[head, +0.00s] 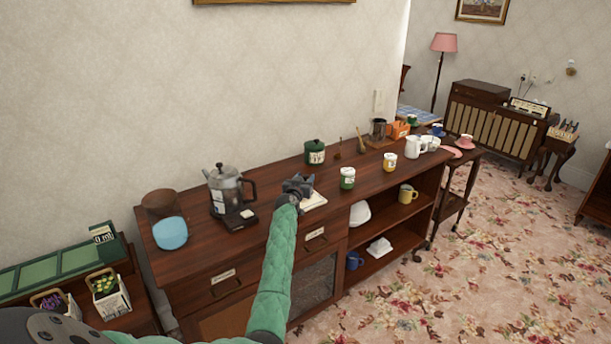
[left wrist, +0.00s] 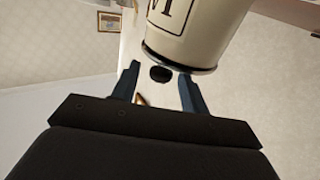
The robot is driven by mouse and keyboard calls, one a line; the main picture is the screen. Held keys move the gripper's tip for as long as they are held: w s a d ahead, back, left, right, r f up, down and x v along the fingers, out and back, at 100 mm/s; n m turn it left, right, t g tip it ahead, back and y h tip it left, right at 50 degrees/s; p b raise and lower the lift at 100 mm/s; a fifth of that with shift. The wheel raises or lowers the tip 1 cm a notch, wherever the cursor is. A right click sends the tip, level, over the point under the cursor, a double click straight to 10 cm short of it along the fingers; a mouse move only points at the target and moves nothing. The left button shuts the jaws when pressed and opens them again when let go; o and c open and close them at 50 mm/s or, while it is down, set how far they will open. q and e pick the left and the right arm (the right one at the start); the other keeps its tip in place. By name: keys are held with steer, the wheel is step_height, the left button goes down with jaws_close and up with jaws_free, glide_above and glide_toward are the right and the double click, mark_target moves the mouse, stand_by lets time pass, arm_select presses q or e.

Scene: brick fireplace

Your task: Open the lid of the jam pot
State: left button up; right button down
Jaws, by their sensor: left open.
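A cream pot (left wrist: 195,32) with a dark-edged label and a dark rim fills the top of the left wrist view. The label's lettering is cut off; it may be the jam pot. My left gripper (head: 299,182) is over the front of the sideboard, open. In the left wrist view its two fingers (left wrist: 160,88) are apart, with a small dark round shape (left wrist: 160,74) between them, perhaps a lid knob. I cannot tell if they touch it. In the head view the gripper hides what is right behind it. My right gripper is not in view.
A pale flat item (head: 314,200) lies beside the left gripper.

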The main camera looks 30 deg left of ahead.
arm_select(q)
steer(key=shift+x, duration=0.9)
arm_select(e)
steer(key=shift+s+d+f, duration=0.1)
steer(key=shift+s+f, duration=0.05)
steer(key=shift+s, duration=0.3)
arm_select(q)
jaws_close()
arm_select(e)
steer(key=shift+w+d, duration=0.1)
